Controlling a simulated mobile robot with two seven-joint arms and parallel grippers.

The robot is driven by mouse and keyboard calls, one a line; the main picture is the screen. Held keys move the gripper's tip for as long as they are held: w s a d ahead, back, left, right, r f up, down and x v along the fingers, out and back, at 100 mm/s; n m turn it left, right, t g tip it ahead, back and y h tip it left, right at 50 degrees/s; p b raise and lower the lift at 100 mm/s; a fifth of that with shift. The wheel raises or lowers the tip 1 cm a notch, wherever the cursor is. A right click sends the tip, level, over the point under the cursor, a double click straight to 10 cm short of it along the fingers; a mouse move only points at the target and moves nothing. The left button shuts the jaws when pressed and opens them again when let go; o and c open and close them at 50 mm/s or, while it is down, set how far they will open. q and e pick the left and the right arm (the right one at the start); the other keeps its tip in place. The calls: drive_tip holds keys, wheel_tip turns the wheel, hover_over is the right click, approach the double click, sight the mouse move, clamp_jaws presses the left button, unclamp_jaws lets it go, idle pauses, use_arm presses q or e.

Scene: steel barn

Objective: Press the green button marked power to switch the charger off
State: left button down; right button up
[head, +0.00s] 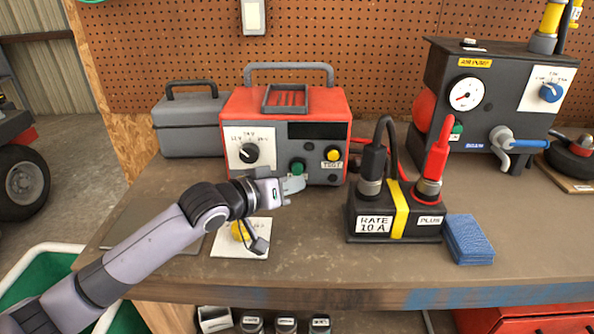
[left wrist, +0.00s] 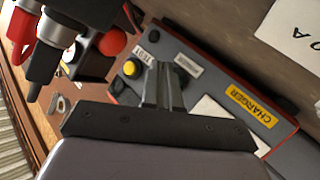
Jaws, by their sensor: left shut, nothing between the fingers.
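The charger (head: 230,108) is a red and grey box with a handle on the bench. Its green button (head: 297,168) is on the front panel, left of a yellow button (head: 333,154) marked TEST. My left gripper (head: 294,184) is shut and empty, its fingertips just below and in front of the green button; I cannot tell if they touch. No power marking is readable there. In the left wrist view the shut fingers (left wrist: 163,88) point at the charger's panel (left wrist: 210,83), beside the yellow button (left wrist: 132,68). The green button is not visible there. My right gripper is not in view.
A battery (head: 354,205) with black and red clamps stands right of the charger, near a blue sponge (head: 468,240). A black air pump (head: 440,80) is at the back right. A white card (head: 262,224) with a yellow part lies under my left wrist.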

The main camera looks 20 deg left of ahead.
use_arm(q)
drive_tip(key=shift+s+d+r+p, duration=0.1)
drive_tip(key=shift+s+d+p, duration=0.2)
drive_tip(key=shift+s+p, duration=0.55)
drive_tip(key=shift+s+d+r+p, duration=0.1)
drive_tip(key=shift+s+d+p, duration=0.15)
drive_tip(key=shift+s+p, duration=0.55)
drive_tip(key=shift+s+d+f+p, duration=0.1)
drive_tip(key=shift+s+d+p, duration=0.1)
drive_tip(key=shift+s, duration=0.45)
drive_tip(key=shift+s+d+f+p, duration=0.1)
drive_tip(key=shift+s+p, duration=0.05)
drive_tip(key=shift+s, duration=0.45)
drive_tip(key=shift+s, duration=0.1)
